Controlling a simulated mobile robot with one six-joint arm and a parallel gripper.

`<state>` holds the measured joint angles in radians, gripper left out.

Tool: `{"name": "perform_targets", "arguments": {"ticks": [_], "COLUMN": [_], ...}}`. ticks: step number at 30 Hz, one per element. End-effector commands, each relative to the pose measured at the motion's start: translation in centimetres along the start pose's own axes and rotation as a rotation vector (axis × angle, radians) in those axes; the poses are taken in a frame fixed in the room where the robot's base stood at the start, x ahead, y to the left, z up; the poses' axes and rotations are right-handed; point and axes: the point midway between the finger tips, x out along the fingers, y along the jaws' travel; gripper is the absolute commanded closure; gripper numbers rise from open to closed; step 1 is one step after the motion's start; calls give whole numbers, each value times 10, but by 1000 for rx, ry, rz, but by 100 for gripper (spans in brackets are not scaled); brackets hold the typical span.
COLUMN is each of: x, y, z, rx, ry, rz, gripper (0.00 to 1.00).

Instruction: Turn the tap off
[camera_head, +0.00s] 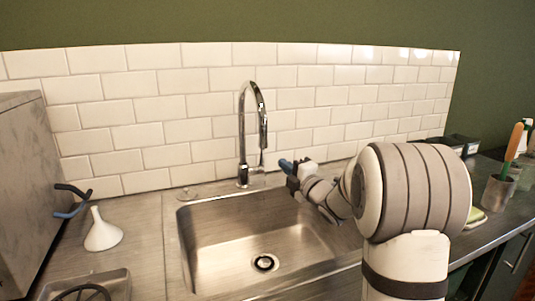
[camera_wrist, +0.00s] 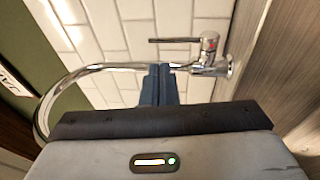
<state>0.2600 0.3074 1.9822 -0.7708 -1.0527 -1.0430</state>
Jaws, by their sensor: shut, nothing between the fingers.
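The chrome tap (camera_head: 242,140) stands behind the sink with a tall curved spout. In the wrist view the tap's neck (camera_wrist: 95,67) runs behind my fingers, and its thin lever (camera_wrist: 178,40) lies roughly parallel to the neck, joined to the tap's body (camera_wrist: 209,44). In the head view the lever (camera_head: 262,158) points up on the tap's right side. No water stream is discernible. My gripper (camera_head: 285,164) is just right of the tap. In the wrist view its blue fingers (camera_wrist: 158,78) are together and empty, apart from the lever in the picture; contact with the neck cannot be told.
The steel sink (camera_head: 205,203) lies below the tap. A white funnel (camera_head: 102,232) stands on the left counter, near blue and black hooked handles (camera_head: 72,200). Pots and a brush (camera_head: 511,150) stand at the right. The tiled wall (camera_head: 150,110) is close behind the tap.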

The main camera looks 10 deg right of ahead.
Motion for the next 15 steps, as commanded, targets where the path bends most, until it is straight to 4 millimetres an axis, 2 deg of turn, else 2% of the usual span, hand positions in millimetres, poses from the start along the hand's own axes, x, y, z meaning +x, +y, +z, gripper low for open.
{"name": "perform_targets", "arguments": {"ticks": [1,6,10,15], "x": [13,49,71,88], "y": [0,0,0,0], "z": [-1,-1,0,1], "rx": [1,2,2,2], "ry": [3,2,1,-2], "rz": [0,-1,-1,-1], "gripper": [100,100,100,100]}}
